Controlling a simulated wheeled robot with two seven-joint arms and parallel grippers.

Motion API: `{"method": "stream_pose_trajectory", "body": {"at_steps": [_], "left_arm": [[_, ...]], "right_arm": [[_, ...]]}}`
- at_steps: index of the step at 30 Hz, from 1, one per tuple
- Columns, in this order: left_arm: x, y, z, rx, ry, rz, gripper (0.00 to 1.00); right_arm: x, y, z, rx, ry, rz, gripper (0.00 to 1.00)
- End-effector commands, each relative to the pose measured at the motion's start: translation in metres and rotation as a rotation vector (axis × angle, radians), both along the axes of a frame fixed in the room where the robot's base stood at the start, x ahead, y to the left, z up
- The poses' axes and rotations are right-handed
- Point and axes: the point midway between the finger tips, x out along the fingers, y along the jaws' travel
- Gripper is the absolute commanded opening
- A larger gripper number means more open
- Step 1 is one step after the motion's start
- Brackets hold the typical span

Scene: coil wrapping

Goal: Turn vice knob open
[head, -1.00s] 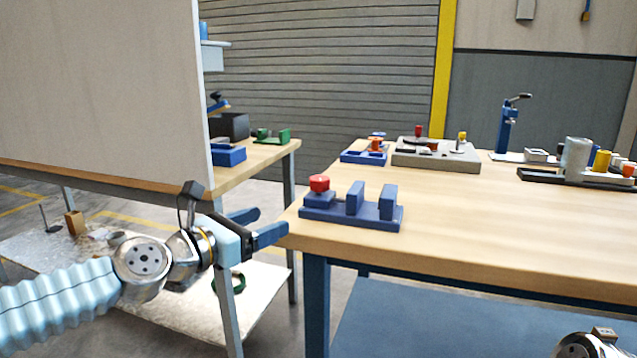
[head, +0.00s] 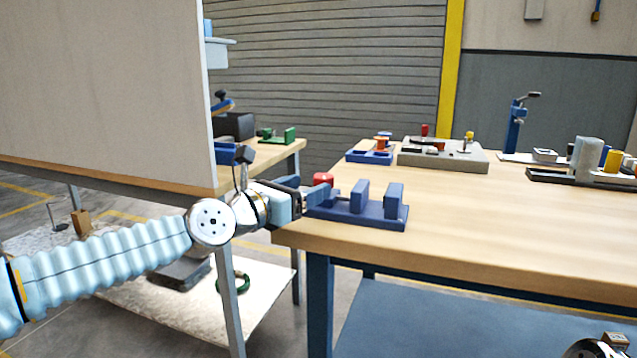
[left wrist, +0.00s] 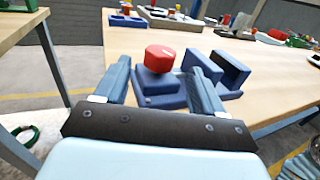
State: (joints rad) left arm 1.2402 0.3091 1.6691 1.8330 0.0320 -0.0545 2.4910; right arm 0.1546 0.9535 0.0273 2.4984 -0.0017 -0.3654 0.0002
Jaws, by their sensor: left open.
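The blue vice (head: 372,214) sits near the left front corner of the wooden table, with two upright blue jaws standing apart. Its red knob (head: 323,179) is at the vice's left end, partly hidden by my left gripper in the head view. In the left wrist view the red knob (left wrist: 160,58) shows between and just beyond the fingertips of my left gripper (left wrist: 160,70). The fingers are open, one on each side of the knob, and I see no clear contact. My left gripper also shows in the head view (head: 312,192). A small part of my right arm shows at bottom right; its gripper is out of view.
The wooden table (head: 480,240) is clear right of the vice. Behind stand a blue tray (head: 370,156), a grey fixture (head: 440,155) and a dark rack (head: 560,178). A tall pale panel (head: 100,80) rises at left above another bench.

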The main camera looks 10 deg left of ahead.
Motion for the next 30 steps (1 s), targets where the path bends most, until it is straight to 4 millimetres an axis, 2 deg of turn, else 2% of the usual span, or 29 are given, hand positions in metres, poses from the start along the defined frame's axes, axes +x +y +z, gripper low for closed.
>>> {"method": "stream_pose_trajectory", "body": {"at_steps": [12, 25, 30], "left_arm": [[0.033, -0.020, 0.003, -0.001, -0.002, -0.002, 0.70], [0.038, -0.022, 0.000, 0.002, 0.000, 0.000, 0.70], [0.038, -0.022, 0.000, 0.002, 0.000, 0.000, 0.45]], "right_arm": [[0.000, 0.001, 0.016, 0.002, 0.000, 0.004, 1.00], [0.000, 0.001, 0.017, 0.003, 0.001, 0.004, 1.00], [0.000, 0.001, 0.017, 0.003, 0.001, 0.004, 1.00]]}}
